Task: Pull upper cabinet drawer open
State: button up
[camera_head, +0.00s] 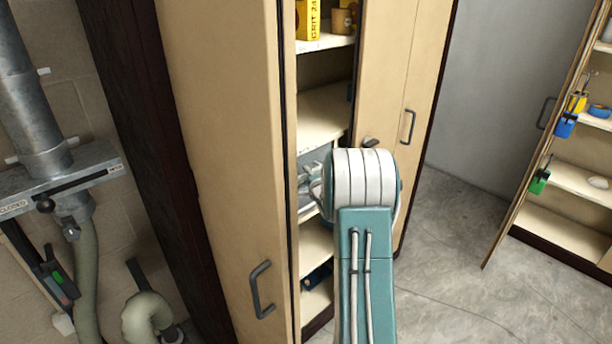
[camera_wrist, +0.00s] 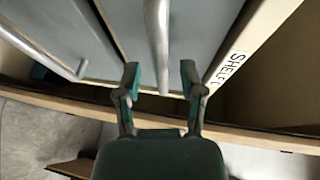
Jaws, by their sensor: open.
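The cabinet's grey upper drawer (camera_wrist: 190,22) fills the middle of the wrist view beside a shelf edge. Its bar handle (camera_wrist: 159,40) runs down the picture to between the fingers. My gripper (camera_wrist: 160,76) is open, with one finger on each side of the handle end and a visible gap to each. The drawer front looks closed or nearly so; I cannot tell exactly. A second grey drawer with its own handle (camera_wrist: 60,50) lies to the left. In the head view, the grey drawer area (camera_head: 314,158) sits inside the cabinet, partly hidden by my arm, which also hides most of the gripper.
The shelf edge carries a label (camera_wrist: 228,68). The cabinet's left door (camera_head: 225,150) and right door (camera_head: 385,70) stand beside the opening. Shelves (camera_head: 325,115) lie above and below the drawers. Another open cabinet (camera_head: 570,175) stands right, with bare floor (camera_head: 450,260) between.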

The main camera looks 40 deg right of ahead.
jog(key=shift+w+d+f, duration=0.15)
jog(key=shift+w, duration=0.5)
jog(key=shift+d, duration=0.15)
jog(key=shift+d, duration=0.1)
grip_shut()
jog(key=shift+s+f, duration=0.1)
